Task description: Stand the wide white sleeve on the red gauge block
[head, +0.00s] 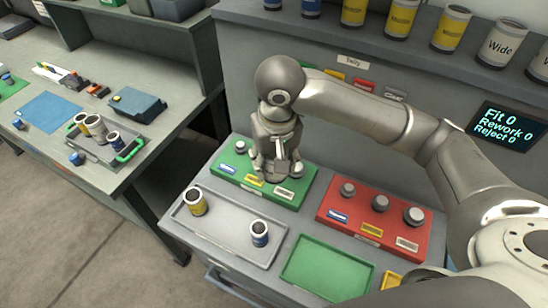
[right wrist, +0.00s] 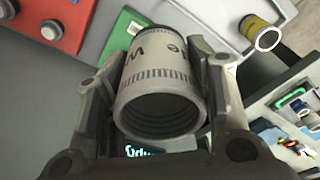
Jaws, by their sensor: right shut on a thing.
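My right gripper (head: 276,160) is over the green gauge block (head: 225,167). In the right wrist view, the right gripper (right wrist: 165,95) is shut on the wide white sleeve (right wrist: 160,85), whose open ribbed end faces the camera. The gripper hides the sleeve in the head view. I cannot tell whether the sleeve's far end touches the green block. The red gauge block (head: 348,222) lies to the right, with three grey pegs of rising size, the largest peg (head: 413,215) at the right. No sleeve stands on it. My left gripper is not in view.
A grey tray (head: 225,237) holds a yellow sleeve (head: 194,201) and a blue sleeve (head: 260,233). A green tray (head: 325,268) in front is empty. A shelf with several cans and a score display (head: 502,127) stand behind. Another tray (head: 98,153) with sleeves sits on the left table.

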